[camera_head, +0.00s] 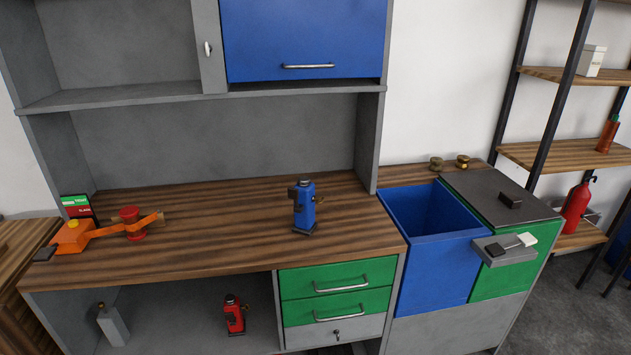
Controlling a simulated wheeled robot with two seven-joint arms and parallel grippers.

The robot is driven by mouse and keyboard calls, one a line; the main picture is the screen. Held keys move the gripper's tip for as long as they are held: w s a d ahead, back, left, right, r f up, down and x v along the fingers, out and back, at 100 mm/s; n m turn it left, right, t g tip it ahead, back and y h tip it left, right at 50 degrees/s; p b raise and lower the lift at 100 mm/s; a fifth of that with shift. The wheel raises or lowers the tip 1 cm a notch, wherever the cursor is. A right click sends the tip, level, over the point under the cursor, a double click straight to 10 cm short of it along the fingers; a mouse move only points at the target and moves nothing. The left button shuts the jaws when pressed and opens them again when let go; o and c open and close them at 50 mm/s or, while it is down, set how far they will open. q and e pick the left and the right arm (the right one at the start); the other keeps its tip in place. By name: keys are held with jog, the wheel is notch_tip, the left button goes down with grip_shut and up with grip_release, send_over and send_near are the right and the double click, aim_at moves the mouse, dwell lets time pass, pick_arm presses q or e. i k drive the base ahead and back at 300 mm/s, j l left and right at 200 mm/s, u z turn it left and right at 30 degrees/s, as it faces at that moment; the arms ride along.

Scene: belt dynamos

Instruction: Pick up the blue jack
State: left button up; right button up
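The blue jack (305,208) stands upright on the wooden worktop (220,240), right of the middle, with a dark base and a dark top. Nothing touches it. Neither of my grippers shows in the head view.
An orange device with a belt (75,236) sits at the worktop's left end. A red jack (233,315) and a grey canister (112,325) stand on the shelf below. An open blue bin (432,250) is to the right. The worktop around the blue jack is clear.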

aim_at(305, 223)
jog(key=i+l+u, duration=0.1)
jog(key=i+l, duration=0.2)
jog(key=i, duration=0.25)
jog(key=i+l+u, duration=0.15)
jog(key=i+l, duration=0.2)
jog(key=i, duration=0.25)
jog(key=k+j, duration=0.4)
